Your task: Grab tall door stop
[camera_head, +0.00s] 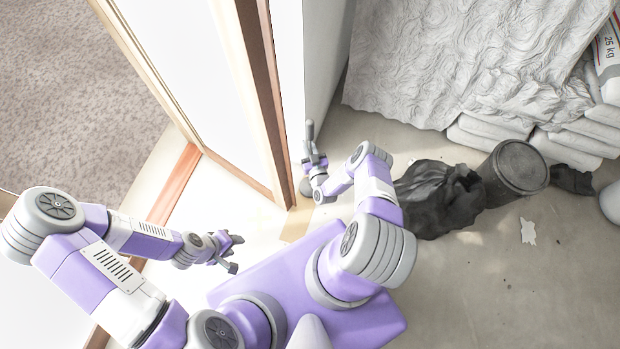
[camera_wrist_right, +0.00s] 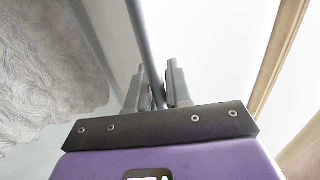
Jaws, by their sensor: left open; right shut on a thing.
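The tall door stop (camera_head: 310,131) is a slim grey upright rod beside the door frame. A rounded grey foot (camera_head: 305,187) shows below my right gripper and seems to belong to it. My right gripper (camera_head: 313,158) is shut on the rod, partly hiding its middle. In the right wrist view the rod (camera_wrist_right: 147,45) runs up between the two fingers of the right gripper (camera_wrist_right: 156,88). My left gripper (camera_head: 234,252) is open and empty, low and to the left, away from the door stop.
A white door (camera_head: 215,85) with wooden edges stands left of the door stop. A black bag (camera_head: 435,197) and a dark bucket (camera_head: 518,168) are on the floor to the right. Stacked sacks (camera_head: 575,140) and crumpled sheeting (camera_head: 450,60) lie behind. The lower right floor is mostly clear.

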